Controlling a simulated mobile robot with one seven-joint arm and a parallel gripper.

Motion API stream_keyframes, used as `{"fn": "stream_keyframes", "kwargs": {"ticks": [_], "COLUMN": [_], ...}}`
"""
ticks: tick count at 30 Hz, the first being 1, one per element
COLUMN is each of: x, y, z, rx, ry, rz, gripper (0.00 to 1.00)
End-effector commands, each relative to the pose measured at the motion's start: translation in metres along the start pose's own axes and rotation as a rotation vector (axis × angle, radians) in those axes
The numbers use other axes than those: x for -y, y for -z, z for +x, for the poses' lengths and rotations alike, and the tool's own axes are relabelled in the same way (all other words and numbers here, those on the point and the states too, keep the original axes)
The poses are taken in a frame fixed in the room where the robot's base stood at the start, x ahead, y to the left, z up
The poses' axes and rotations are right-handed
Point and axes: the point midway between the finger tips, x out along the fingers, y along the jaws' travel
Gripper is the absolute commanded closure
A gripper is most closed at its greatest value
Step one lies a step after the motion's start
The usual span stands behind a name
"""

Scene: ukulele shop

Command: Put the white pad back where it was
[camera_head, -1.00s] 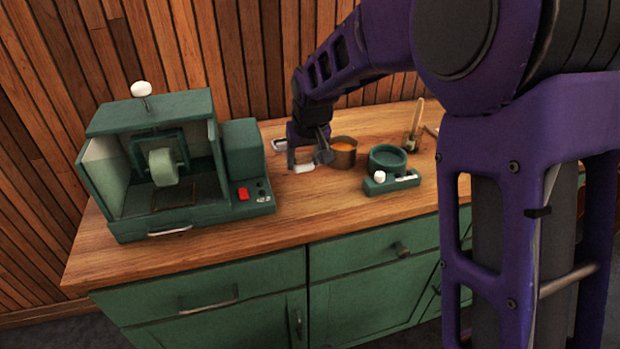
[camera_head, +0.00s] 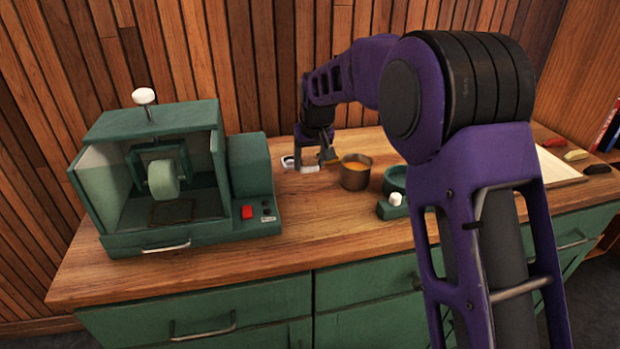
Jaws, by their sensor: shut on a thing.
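My gripper (camera_head: 316,161) is low over the back of the wooden worktop, right of the green machine. It is shut on a small white piece, which looks like the white pad (camera_head: 310,168). The pad is at or just above the wood; I cannot tell if it touches. A pale, flat piece (camera_head: 288,161) lies just left of the gripper, close to the pad, and its shape is too small to make out. The fingers partly hide the pad.
A copper pot (camera_head: 355,174) with orange contents stands close to the right of my gripper. Beyond it is a green round device (camera_head: 395,181) with a white knob, partly behind my arm. The green machine (camera_head: 165,190) stands left. The worktop (camera_head: 310,225) in front is clear.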

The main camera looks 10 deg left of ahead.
Motion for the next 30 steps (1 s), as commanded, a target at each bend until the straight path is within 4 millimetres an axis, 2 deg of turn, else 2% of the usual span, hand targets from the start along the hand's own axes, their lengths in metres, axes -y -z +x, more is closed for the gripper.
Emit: {"fn": "stream_keyframes", "kwargs": {"ticks": [8, 20, 21, 25, 26, 30], "x": [0.0, 0.0, 0.0, 0.0, 0.0, 0.0], "y": [-0.018, -0.019, -0.019, -0.019, -0.019, -0.019], "z": [0.04, 0.046, 0.045, 0.045, 0.045, 0.045], "rx": [0.004, 0.001, 0.001, 0.001, 0.001, 0.001], "ry": [0.0, 0.0, 0.0, 0.0, 0.0, 0.0], "rz": [0.0, 0.0, 0.0, 0.0, 0.0, 0.0], "gripper": [0.83, 0.83, 0.35, 0.12, 0.09, 0.09]}}
